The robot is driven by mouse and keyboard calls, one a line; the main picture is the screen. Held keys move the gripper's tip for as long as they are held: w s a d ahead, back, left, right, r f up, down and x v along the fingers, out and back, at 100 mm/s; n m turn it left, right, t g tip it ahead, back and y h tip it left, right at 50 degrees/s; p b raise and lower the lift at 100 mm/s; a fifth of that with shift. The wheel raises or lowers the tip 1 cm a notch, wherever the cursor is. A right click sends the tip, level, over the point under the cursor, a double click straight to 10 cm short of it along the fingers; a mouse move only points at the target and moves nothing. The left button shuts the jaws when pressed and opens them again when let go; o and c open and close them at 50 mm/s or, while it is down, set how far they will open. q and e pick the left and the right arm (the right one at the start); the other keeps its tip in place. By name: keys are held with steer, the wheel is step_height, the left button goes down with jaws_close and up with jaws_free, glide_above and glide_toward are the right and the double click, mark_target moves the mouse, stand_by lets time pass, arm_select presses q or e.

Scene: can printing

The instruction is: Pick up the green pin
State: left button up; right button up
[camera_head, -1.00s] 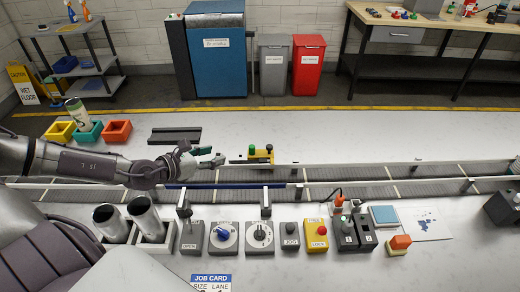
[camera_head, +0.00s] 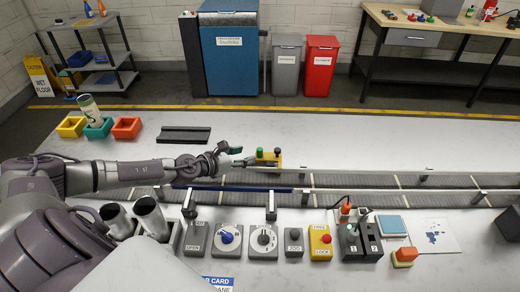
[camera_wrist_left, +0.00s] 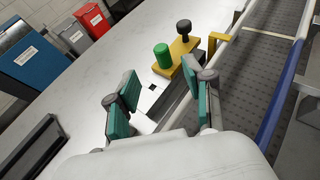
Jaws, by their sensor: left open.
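The green pin (camera_head: 260,152) stands upright on a yellow block (camera_head: 270,164) on the far side of the conveyor. In the left wrist view the green pin (camera_wrist_left: 162,56) is a short cylinder beside a black knob-topped pin (camera_wrist_left: 184,30) on the yellow block (camera_wrist_left: 190,75). My left gripper (camera_head: 236,156) is just left of the block. In the left wrist view its teal-padded fingers (camera_wrist_left: 170,82) are spread wide and empty, with the green pin ahead of the gap, untouched. My right gripper is not in view.
A dark rail (camera_head: 185,135) lies behind my left arm. Yellow, teal and orange bins (camera_head: 127,128) stand at left, with a can (camera_head: 89,108) tilted in the teal one. The conveyor (camera_head: 400,182) runs in front, with control boxes (camera_head: 263,240) nearer. The white table right of the block is clear.

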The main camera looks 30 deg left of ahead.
mark_target(258, 151)
arm_select(q)
steer(key=shift+w+d+f, duration=0.15)
steer(key=shift+w+d, duration=0.05)
steer(key=shift+w, duration=0.35)
steer(key=shift+w+d+p, duration=0.1)
steer(key=shift+w+p, duration=0.15)
steer(key=shift+p, duration=0.1)
steer(key=p+x, duration=0.1)
steer(key=x, duration=0.2)
steer(key=shift+w+d, duration=0.2)
steer(key=shift+w, duration=0.1)
steer(key=shift+w+d+f, duration=0.1)
steer(key=shift+w+f, duration=0.1)
steer(key=shift+w, duration=0.25)
steer(key=shift+s, duration=0.1)
steer(key=shift+c, duration=0.9)
jaws_close()
